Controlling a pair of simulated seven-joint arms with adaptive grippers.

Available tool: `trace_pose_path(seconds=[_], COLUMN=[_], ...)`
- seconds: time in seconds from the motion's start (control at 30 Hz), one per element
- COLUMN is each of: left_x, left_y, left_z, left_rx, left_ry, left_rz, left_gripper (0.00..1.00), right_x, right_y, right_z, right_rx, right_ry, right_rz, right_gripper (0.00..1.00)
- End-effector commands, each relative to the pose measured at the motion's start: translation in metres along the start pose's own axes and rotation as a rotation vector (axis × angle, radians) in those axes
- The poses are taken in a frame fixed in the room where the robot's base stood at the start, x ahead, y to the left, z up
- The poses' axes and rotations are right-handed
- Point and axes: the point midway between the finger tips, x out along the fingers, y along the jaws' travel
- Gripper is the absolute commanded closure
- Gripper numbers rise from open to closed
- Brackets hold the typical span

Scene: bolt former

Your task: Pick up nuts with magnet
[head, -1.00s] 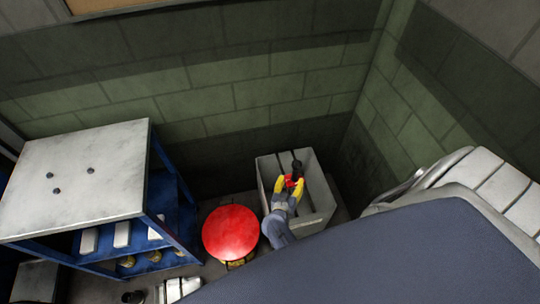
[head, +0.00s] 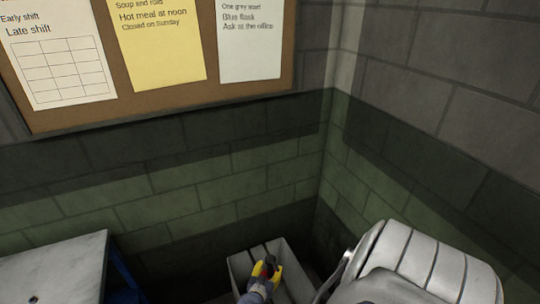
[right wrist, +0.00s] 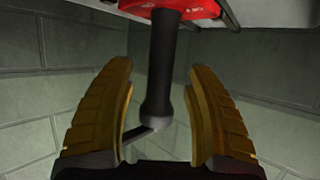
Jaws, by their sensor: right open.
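The magnet is a red body (right wrist: 190,10) with a black handle (right wrist: 164,65) in the right wrist view. My right gripper (right wrist: 159,70), with yellow fingers, is open. One finger is on each side of the handle, with gaps visible, so it does not grip it. In the head view my right gripper (head: 264,267) is over the grey bin (head: 297,276), with a small red and dark part between its fingers. No nuts can be made out now. My left gripper is not in view.
A pale-topped bench (head: 60,265) is at the lower left. A grey ribbed shape (head: 425,262) is at the lower right. Block walls (head: 190,190) close off the back and right. A notice board (head: 190,98) hangs above.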

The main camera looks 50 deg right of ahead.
Motion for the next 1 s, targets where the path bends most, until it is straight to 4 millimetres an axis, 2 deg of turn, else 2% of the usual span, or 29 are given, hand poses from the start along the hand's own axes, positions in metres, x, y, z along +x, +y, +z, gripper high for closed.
trace_pose_path(seconds=[0.2,0.5,1.0], left_x=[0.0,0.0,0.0], left_y=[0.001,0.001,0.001], left_z=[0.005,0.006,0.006], left_rx=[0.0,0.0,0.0], left_ry=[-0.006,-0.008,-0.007], left_rz=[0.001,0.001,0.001], left_gripper=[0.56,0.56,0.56], right_x=[0.017,0.019,0.018], right_y=[0.0,0.0,0.0], right_z=[0.0,0.0,0.0], right_rx=[-0.001,0.0,0.0], right_ry=[0.0,0.0,0.0], right_rz=[0.0,0.0,0.0], right_gripper=[0.46,0.44,1.0])
